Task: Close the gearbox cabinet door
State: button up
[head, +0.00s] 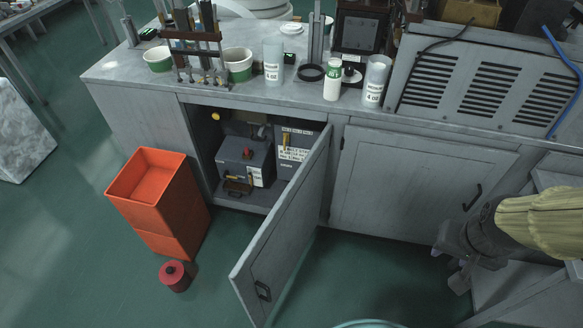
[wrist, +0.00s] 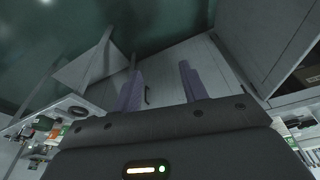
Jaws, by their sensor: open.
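The gearbox cabinet door (head: 285,230) is a grey panel standing wide open. It is hinged at the right side of the opening and swung out over the floor. Its dark handle (head: 262,291) is near the free edge. Inside the cabinet (head: 203,150) are a grey gearbox (head: 243,160) and a labelled box (head: 296,146). My gripper (head: 456,272) is at the right, in front of the closed neighbouring door and well apart from the open door. The wrist view shows its two fingers (wrist: 158,78) spread with nothing between them.
A closed grey door (head: 415,185) is right of the opening. An orange bin stack (head: 150,178) and a red canister (head: 174,276) stand on the floor at left. Cups and bottles (head: 333,82) crowd the bench top. Open grey shelving (head: 500,285) is beside my arm. Floor right of the open door is clear.

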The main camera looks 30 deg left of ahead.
jog(key=shift+a+f, duration=0.1)
jog(key=shift+f, duration=0.1)
jog(key=c, duration=0.4)
jog(key=a+f+m+g+b, duration=0.1)
jog(key=f+m, duration=0.1)
jog(key=f, duration=0.2)
jog(key=a+f+m+g+y+b, duration=0.1)
jog(key=a+f+m+g+b, duration=0.1)
jog(key=f, duration=0.1)
jog(key=s+a+f+m+g+b, duration=0.1)
jog(key=a+f+m+b, duration=0.1)
jog(key=f, duration=0.2)
jog(key=shift+a+f+y, duration=0.2)
jog(key=shift+f+y, duration=0.1)
grip_shut()
jog(key=s+a+f+m+g+y+b, duration=0.3)
jog(key=a+f+m+g+y+b, duration=0.2)
jog(key=a+f+m, duration=0.5)
jog(key=s+a+f+m+g+y+b, duration=0.2)
jog(key=a+f+m+g+y+b, duration=0.4)
jog(key=a+f+m, duration=0.4)
jog(key=shift+s+a+f+m+b, duration=0.35)
jog(key=shift+a+m+b, duration=0.25)
jog(key=shift+a+b, duration=0.4)
